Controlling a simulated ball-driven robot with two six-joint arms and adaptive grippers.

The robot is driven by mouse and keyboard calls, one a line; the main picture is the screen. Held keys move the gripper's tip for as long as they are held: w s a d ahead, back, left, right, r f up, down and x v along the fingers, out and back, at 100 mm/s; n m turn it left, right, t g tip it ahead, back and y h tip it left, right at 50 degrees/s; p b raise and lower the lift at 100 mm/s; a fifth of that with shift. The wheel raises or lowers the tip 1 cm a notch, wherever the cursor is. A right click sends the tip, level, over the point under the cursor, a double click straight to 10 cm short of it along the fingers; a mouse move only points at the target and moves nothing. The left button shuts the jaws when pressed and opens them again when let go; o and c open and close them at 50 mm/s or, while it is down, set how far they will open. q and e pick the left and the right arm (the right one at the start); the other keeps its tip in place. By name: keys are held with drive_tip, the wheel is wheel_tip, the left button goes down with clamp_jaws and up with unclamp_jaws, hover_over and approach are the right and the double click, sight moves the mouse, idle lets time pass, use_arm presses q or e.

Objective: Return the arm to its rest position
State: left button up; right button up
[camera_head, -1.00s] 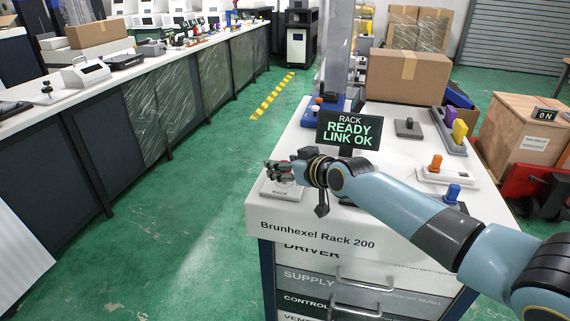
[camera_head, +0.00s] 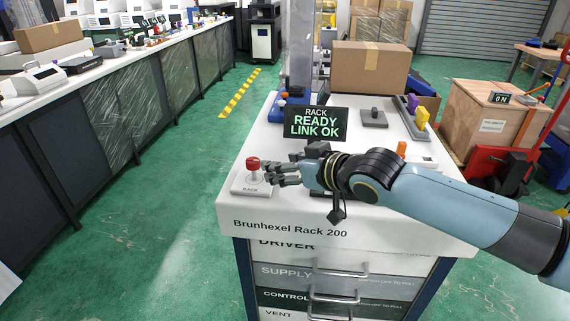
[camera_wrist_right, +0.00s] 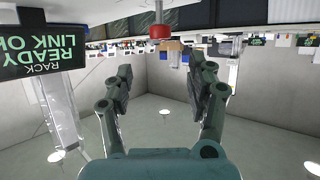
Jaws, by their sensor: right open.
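My right gripper (camera_head: 275,172) is over the front of the white rack cabinet top (camera_head: 350,215), its arm coming in from the right. In the right wrist view, its two fingers (camera_wrist_right: 162,72) are spread apart with nothing between them. A red-topped knob (camera_head: 253,163) on a white base labelled RACK stands just left of the fingertips. The knob also shows in the wrist view (camera_wrist_right: 160,31), beyond the fingertips and apart from them. A screen (camera_head: 315,124) behind the gripper reads RACK READY LINK OK. My left gripper is not in view.
A cardboard box (camera_head: 370,66), a grey switch (camera_head: 373,117) and a tray with purple and yellow pieces (camera_head: 415,117) stand farther back on the cabinet. An orange-topped control (camera_head: 402,149) is partly hidden behind my arm. Green floor is clear on the left.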

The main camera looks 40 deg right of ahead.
idle(0.5)
drive_tip(key=s+a+f+g+h, duration=0.1)
drive_tip(key=s+a+g, duration=0.4)
drive_tip(key=s, duration=0.7)
drive_tip(key=s+a+g, duration=0.4)
drive_tip(key=s+g, duration=0.1)
drive_tip(key=s, duration=0.7)
wheel_tip(320, 180, down, 28)
drive_tip(key=s+d+g+b, duration=0.1)
drive_tip(key=d+b, duration=0.1)
drive_tip(key=b, duration=0.2)
drive_tip(key=s+d+f+g+b, duration=0.1)
drive_tip(key=s+f+b, duration=0.3)
drive_tip(key=s+f, duration=1.5)
wheel_tip(320, 180, down, 4)
drive_tip(key=shift+d+r+g, duration=0.2)
drive_tip(key=shift+d+g, duration=0.1)
drive_tip(key=shift+g, duration=0.1)
